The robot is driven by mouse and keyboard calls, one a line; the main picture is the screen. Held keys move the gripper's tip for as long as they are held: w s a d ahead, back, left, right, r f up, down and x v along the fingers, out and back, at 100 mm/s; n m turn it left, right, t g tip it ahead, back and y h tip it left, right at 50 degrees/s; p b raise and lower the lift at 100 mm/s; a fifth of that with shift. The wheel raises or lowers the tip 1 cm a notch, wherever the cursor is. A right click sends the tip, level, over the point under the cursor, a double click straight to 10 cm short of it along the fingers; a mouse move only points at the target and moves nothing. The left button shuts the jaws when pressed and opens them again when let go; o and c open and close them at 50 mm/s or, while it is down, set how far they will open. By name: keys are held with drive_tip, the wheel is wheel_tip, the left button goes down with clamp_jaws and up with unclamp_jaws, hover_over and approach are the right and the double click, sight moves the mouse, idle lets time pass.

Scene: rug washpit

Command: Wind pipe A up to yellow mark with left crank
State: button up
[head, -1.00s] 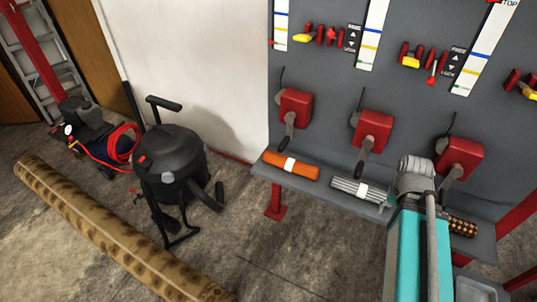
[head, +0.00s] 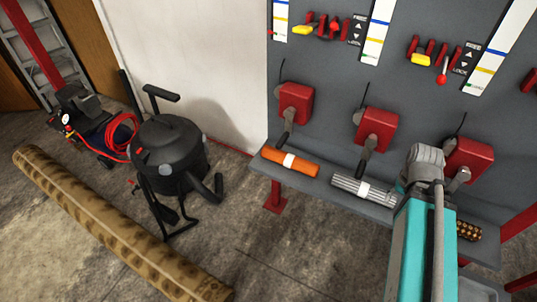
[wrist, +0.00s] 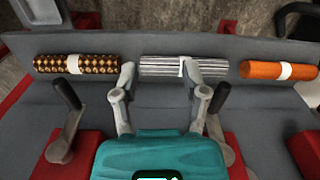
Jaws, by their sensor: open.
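The left crank, a red box (head: 296,103) with a grey arm and dark handle (head: 286,136) hanging down, is on the grey panel. A white scale strip (head: 281,12) above it carries blue and yellow marks. A small red pointer (head: 270,33) sits below its yellow mark. The strip's top is cut off. No letters for pipe A can be read. My gripper (wrist: 159,80) is open and empty, its fingers spread over the shelf near the silver roller (wrist: 168,66). The middle crank's handle (wrist: 219,98) is just right of it in the wrist view, apart from it.
A shelf (head: 320,186) carries an orange roller (head: 290,162), the silver roller and a studded roller (wrist: 76,64). Further red crank boxes (head: 375,130) and (head: 468,158) stand along the panel. A black vacuum (head: 168,150) and rolled rug (head: 110,225) occupy the floor at left.

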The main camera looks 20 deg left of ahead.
drive_tip(key=shift+d, duration=0.1)
drive_tip(key=shift+o, duration=1.6)
drive_tip(key=shift+w+a+f, duration=0.2)
drive_tip(key=shift+f, duration=0.05)
drive_tip(key=w+a+f+m+t+h+b, duration=0.1)
drive_tip(key=w+a+f+t+h+b, duration=0.1)
drive_tip(key=w+a+b, duration=0.3)
drive_tip(key=w+a+f+t+h+b, duration=0.1)
drive_tip(key=a+f+t+b, duration=0.15)
drive_tip(key=a, duration=0.45)
drive_tip(key=w+a+f+m+t+h+b, duration=0.1)
drive_tip(key=w+a+f+t+h+b, duration=0.1)
drive_tip(key=w+a+t+b, duration=0.25)
drive_tip(key=s+a+t+y+b, duration=0.1)
drive_tip(key=a+t+b, duration=0.1)
drive_tip(key=a, duration=0.7)
drive_tip(key=s+a+t+y+b, duration=0.1)
drive_tip(key=a+b, duration=0.3)
drive_tip(key=a, duration=0.5)
drive_tip(key=s+a+n+t+y+b, duration=0.1)
drive_tip(key=s+a+t+b, duration=0.1)
drive_tip(key=a, duration=0.7)
drive_tip(key=shift+r+t+y+b, duration=0.15)
drive_tip(key=shift+t+y+b, duration=0.2)
drive_tip(key=shift+t, duration=0.25)
drive_tip(key=shift+s, duration=0.1)
